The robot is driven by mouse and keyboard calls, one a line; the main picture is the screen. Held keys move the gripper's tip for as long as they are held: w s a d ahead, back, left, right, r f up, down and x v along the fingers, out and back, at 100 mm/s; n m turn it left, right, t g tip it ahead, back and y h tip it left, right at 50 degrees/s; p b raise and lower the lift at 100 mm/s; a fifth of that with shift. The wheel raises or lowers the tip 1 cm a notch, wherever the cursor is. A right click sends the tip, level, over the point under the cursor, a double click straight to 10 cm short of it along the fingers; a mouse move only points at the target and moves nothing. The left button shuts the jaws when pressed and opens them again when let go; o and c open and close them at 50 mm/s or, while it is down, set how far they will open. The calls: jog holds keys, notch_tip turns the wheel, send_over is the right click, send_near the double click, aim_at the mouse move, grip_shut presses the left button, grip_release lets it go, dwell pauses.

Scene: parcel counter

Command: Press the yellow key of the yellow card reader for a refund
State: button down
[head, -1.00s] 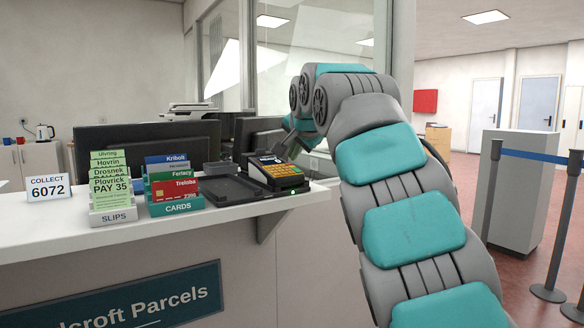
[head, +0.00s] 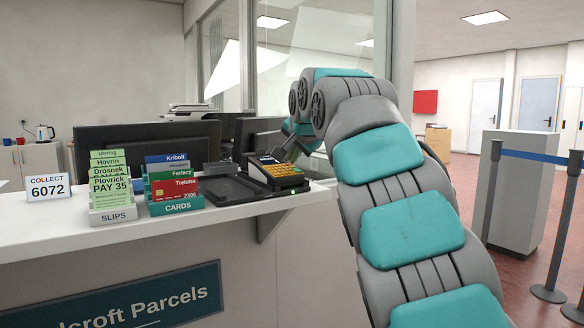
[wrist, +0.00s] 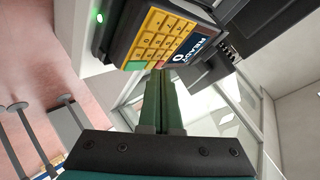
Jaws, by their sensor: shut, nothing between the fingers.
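The yellow card reader (head: 272,170) stands at the right end of the counter, its dark screen at the back. In the wrist view its keypad (wrist: 155,38) fills the top middle, with a green key (wrist: 138,65) at the near left corner. A small red patch shows by my fingertips. I cannot tell the yellow key apart from the yellow around it. My gripper (wrist: 161,74) is shut and empty, its tips close to the keypad's near edge. Whether they touch it is unclear.
A dark tray (head: 225,189) lies left of the reader. The green card rack (head: 178,208) and the slips rack (head: 113,215) stand further left, beside a "COLLECT 6072" sign (head: 48,187). A monitor (head: 150,142) stands behind them. Glass panes rise behind the reader.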

jog(key=shift+f, duration=0.2)
jog(key=shift+r, duration=0.15)
jog(key=shift+s+r+p, duration=0.1)
jog(key=shift+r+p, duration=0.45)
jog(key=shift+p, duration=0.05)
jog(key=shift+s+d+r+p, duration=0.1)
jog(key=shift+r+p, duration=0.4)
jog(key=shift+r, duration=0.2)
jog(key=shift+s+d+r+p, duration=0.1)
jog(key=shift+r+p, duration=0.4)
jog(key=shift+r, duration=0.55)
jog(key=shift+s+d+r, duration=0.15)
jog(key=shift+s+r, duration=0.05)
jog(key=shift+r, duration=0.45)
